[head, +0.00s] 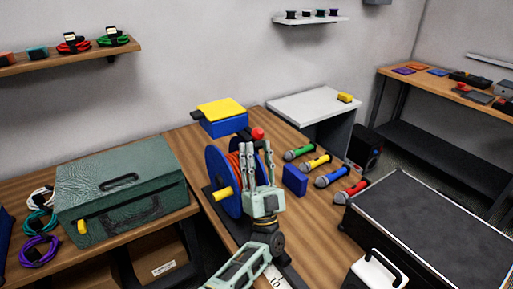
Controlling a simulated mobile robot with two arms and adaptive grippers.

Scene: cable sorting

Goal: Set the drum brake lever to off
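The cable drum has blue flanges (216,170) and red-orange cable wound on it, and stands on the wooden table. A yellow handle (223,194) sticks out from its near-left side. A red knob (258,133), which looks like the end of the brake lever, shows at the drum's upper right. The rest of the lever is hidden behind my fingers, and I cannot tell its setting. My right gripper is out of view.
A blue box (295,180) and several coloured connectors (328,177) lie right of the gripper. A blue bin with a yellow lid (221,108) stands behind the drum. A green case (121,190) is at left, a black-topped case (435,225) at right.

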